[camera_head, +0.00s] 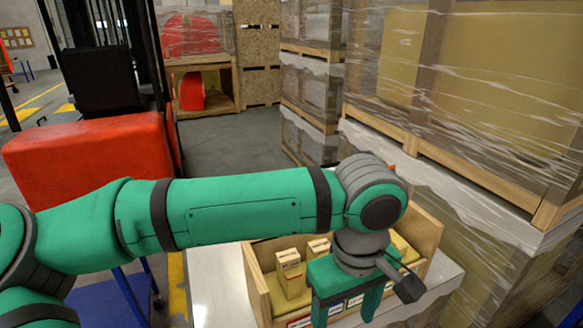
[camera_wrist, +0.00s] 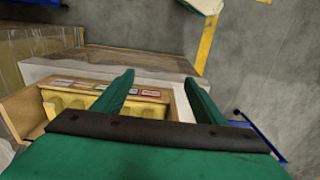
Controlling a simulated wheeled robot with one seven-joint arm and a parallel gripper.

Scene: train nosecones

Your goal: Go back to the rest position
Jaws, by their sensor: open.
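My gripper (camera_head: 347,305) is at the end of my green arm, in front of an open wooden box at the lower right of the head view. Its two green fingers are spread apart. In the wrist view, my gripper (camera_wrist: 158,92) shows both fingers open, with nothing between them but the box edge, the pale surface and the floor. The wooden box (camera_head: 424,232) holds small cartons (camera_head: 290,272) standing on a yellowish filling. In the wrist view the wooden box (camera_wrist: 25,112) lies left of and partly behind the left finger. My gripper hides part of the box's front.
The box stands on a pale surface (camera_head: 215,285). Tall wrapped pallets (camera_head: 450,90) rise close on the right. A red forklift (camera_head: 90,150) stands at the left. A blue cart (camera_head: 105,300) is at the lower left. Grey floor (camera_head: 225,140) is open in the middle distance.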

